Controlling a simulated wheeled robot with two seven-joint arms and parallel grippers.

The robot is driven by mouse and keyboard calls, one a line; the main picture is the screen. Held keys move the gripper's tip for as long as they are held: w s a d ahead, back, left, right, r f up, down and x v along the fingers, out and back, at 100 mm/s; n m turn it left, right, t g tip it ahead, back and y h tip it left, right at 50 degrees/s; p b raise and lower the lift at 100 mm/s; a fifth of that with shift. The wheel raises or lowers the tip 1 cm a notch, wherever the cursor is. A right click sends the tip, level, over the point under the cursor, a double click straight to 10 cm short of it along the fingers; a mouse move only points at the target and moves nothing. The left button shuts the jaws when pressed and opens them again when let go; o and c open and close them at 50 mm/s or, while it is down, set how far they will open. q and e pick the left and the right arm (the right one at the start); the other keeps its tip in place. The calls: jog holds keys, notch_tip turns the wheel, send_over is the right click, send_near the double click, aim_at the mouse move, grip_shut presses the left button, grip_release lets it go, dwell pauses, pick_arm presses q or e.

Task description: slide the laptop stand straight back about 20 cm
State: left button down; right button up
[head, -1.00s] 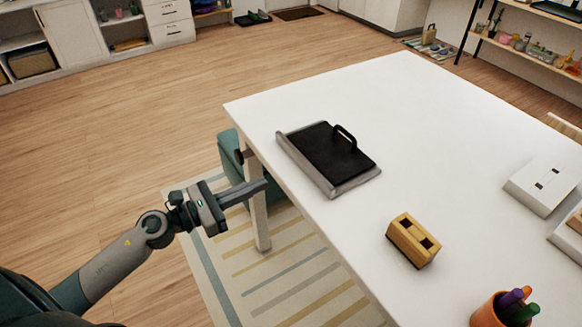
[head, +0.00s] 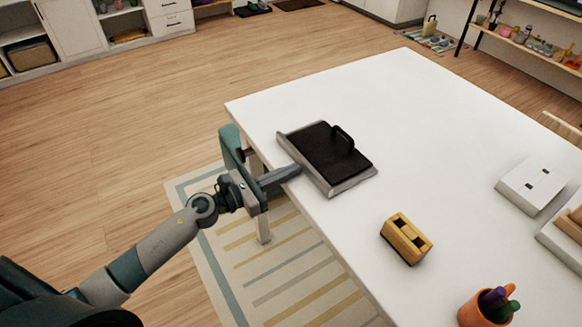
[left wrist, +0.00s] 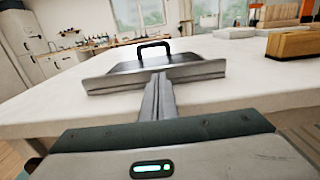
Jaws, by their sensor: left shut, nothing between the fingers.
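The laptop stand (head: 325,153) is a low grey plate with a black top and a black handle, lying near the left edge of the white table (head: 420,130). My left gripper (head: 297,171) is shut and empty, with its fingertips at the table edge, close to the stand's near long side. In the left wrist view the stand (left wrist: 105,83) is straight ahead, and the closed fingers (left wrist: 158,82) point at the middle of its grey front lip. Whether they touch it I cannot tell. My right gripper is not in view.
A yellow block with dark slots (head: 406,238) and an orange cup of pens (head: 488,307) stand nearer on the table. A white box (head: 535,184) lies at the right. The table beyond the stand is clear. A teal chair (head: 232,152) is by the table's left edge.

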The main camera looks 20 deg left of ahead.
aim_at(303, 166)
pick_arm(q)
jog(key=shift+w+d, duration=0.2)
jog(key=shift+w, duration=0.05)
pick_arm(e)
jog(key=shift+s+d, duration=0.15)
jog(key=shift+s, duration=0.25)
pick_arm(q)
jog(key=shift+w+d+r, duration=0.1)
jog(key=shift+w+d, duration=0.3)
jog(key=shift+w, duration=0.05)
jog(key=shift+x, duration=1.3)
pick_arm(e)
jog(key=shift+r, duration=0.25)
pick_arm(q)
jog(key=shift+a, duration=0.15)
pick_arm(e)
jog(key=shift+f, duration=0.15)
